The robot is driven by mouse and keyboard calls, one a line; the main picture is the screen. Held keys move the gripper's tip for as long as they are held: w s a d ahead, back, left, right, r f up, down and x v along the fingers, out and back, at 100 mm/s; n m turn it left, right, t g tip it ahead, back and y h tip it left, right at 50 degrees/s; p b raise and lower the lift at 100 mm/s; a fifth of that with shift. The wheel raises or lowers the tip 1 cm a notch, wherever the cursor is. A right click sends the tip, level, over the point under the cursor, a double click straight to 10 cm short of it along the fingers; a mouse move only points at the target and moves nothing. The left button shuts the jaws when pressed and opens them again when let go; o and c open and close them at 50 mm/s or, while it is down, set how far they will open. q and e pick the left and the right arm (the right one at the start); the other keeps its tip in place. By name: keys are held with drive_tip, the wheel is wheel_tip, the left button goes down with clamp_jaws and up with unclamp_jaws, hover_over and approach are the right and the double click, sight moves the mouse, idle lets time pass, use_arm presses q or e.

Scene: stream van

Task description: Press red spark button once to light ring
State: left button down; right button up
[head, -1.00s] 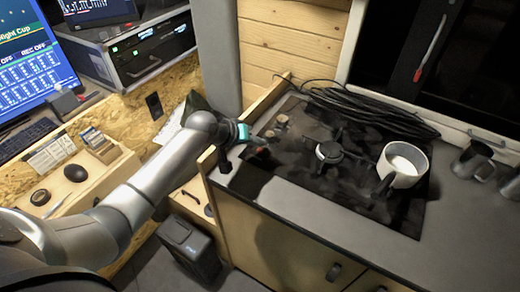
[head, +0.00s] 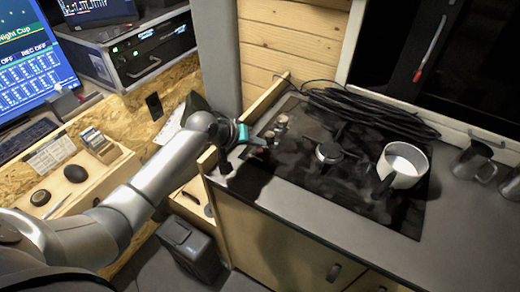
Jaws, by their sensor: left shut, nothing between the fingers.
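The black hob (head: 345,195) is set in the grey worktop, with a round burner (head: 328,152) near its middle. Small knobs (head: 281,121) stand along its left side. My left gripper (head: 266,143) is shut and empty, low over the left edge of the hob beside the knobs. I cannot make out the red spark button now; the gripper may hide it. I cannot tell whether the fingertips touch anything. No flame shows at the burner. My right gripper is not in view.
A pot with white contents (head: 404,162) stands on the right of the hob, handle toward the front. A coil of black cable (head: 375,118) lies along the back. A metal jug (head: 474,160) stands at the right. The front worktop strip is clear.

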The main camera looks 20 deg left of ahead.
use_arm(q)
drive_tip(key=shift+f, duration=0.1)
idle(0.5)
drive_tip(key=shift+f, duration=0.35)
drive_tip(key=shift+f+b, duration=0.3)
drive_tip(key=shift+f, duration=0.15)
idle(0.8)
drive_tip(key=shift+r, duration=0.1)
drive_tip(key=shift+r+p, duration=0.75)
drive_tip(key=shift+p, duration=0.3)
wheel_tip(320, 180, up, 5)
drive_tip(key=p, duration=0.5)
